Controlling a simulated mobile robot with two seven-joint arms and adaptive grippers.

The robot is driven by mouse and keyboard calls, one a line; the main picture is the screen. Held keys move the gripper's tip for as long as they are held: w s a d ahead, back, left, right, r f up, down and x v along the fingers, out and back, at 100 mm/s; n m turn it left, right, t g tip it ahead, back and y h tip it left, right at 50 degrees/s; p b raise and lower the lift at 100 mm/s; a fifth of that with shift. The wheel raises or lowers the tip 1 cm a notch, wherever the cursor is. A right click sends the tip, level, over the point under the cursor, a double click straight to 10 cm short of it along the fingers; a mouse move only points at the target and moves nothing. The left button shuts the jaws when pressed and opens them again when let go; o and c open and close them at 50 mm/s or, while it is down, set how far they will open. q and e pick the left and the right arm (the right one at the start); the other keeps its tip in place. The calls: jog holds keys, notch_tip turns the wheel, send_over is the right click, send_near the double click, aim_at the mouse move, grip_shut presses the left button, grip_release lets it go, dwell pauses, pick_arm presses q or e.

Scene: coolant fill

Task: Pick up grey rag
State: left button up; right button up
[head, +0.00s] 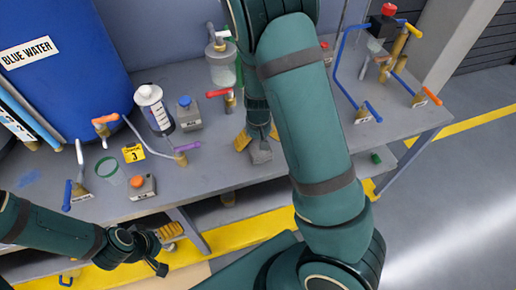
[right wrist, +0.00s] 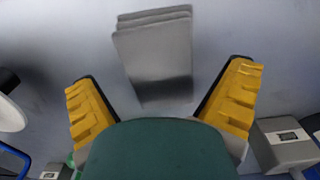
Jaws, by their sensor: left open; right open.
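The grey rag (head: 261,153) lies folded on the grey workbench (head: 215,165), near its front edge. In the right wrist view the rag (right wrist: 154,55) is a layered grey rectangle between and beyond the fingertips. My right gripper (head: 258,138) points down just over the rag with its yellow fingers apart. The right wrist view shows the same gripper (right wrist: 165,88) open, with a finger on each side of the rag and nothing held. My left gripper (head: 168,232) is open and empty, low in front of the bench at the left.
A white bottle (head: 150,103) and a grey box with a blue button (head: 188,112) stand left of the rag. A clear container (head: 221,65) and a red-handled valve (head: 225,95) are behind it. A blue barrel (head: 65,55) stands at the back left. Bench surface beside the rag is clear.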

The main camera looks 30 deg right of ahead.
notch_tip(320, 180, down, 2)
jog(key=shift+f, duration=0.1)
jog(key=c, duration=1.1)
jog(key=shift+c, duration=0.2)
jog(key=shift+r, duration=0.2)
notch_tip(320, 180, up, 10)
jog(key=p, duration=0.3)
jog(key=shift+f, duration=0.1)
